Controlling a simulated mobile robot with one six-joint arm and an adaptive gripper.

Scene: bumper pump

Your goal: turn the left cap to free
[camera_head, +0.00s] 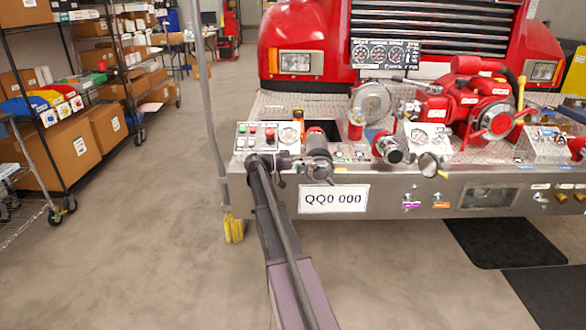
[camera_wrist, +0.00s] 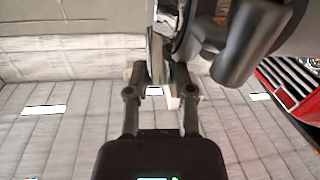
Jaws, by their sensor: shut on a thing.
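The left cap (camera_head: 318,168) is dark grey and round, on the front of the red truck's bumper above the number plate. In the wrist view the cap's dark grey body and a thick lug (camera_wrist: 243,45) fill the upper right. My gripper (camera_head: 284,163) is at the cap's left side in the head view. In the wrist view my gripper (camera_wrist: 158,78) has its fingers closed around a thin part at the cap's edge. The exact gripped part is mostly hidden between the fingertips, and the cap's seat is hidden too.
A control panel (camera_head: 268,134) with buttons sits just above my gripper. A silver capped outlet (camera_head: 388,148) and a red pump (camera_head: 475,110) stand to the right. The number plate (camera_head: 334,198) is just below the cap. Open floor lies left, before the shelves (camera_head: 70,150).

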